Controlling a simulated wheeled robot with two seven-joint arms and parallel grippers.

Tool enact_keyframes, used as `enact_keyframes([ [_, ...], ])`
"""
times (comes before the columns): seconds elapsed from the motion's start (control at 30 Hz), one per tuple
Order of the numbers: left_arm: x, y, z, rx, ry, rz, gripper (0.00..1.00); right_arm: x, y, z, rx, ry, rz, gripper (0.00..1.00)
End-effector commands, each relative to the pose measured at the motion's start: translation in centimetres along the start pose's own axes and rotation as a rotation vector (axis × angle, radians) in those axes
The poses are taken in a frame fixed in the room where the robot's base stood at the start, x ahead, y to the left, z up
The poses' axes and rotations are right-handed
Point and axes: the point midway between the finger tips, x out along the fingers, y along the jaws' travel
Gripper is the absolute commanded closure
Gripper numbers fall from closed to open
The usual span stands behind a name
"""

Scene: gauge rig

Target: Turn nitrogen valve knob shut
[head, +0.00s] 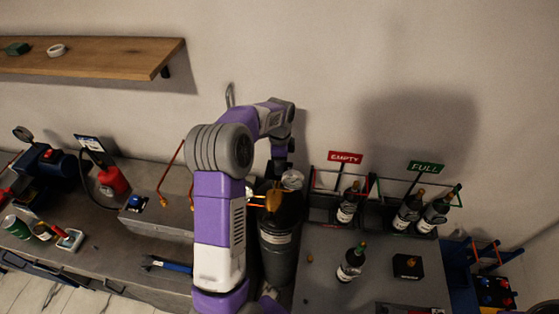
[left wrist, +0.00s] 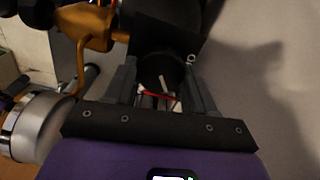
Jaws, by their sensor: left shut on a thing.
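The grey nitrogen cylinder (head: 278,262) stands in the middle of the head view, with a brass regulator (head: 273,200) and a pale round gauge (head: 292,179) at its top. My left gripper (left wrist: 162,88) is shut on the dark valve knob (left wrist: 165,68), which sits between its two fingers in the left wrist view. A white mark and a red line show on or beside the knob. The brass fitting (left wrist: 92,22) and the gauge (left wrist: 35,124) are to its left. In the head view my left arm hides part of the regulator, and the knob is not clear. My right gripper is not seen.
Right of the cylinder, bottles stand in racks under the red EMPTY sign (head: 345,157) and green FULL sign (head: 426,167). One bottle (head: 352,262) stands alone near a black box (head: 408,266). A cluttered workbench is left, with a wooden shelf (head: 95,57) above.

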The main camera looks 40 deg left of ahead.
Motion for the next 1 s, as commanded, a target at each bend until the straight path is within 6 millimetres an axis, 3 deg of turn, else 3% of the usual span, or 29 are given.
enact_keyframes([
  [0.5,-0.2,0.0,0.0,0.441,0.001,-0.003,0.76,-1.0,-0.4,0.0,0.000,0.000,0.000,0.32],
  [1.0,-0.1,0.0,0.1,0.620,0.000,-0.004,0.76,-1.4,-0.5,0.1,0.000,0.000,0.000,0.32],
])
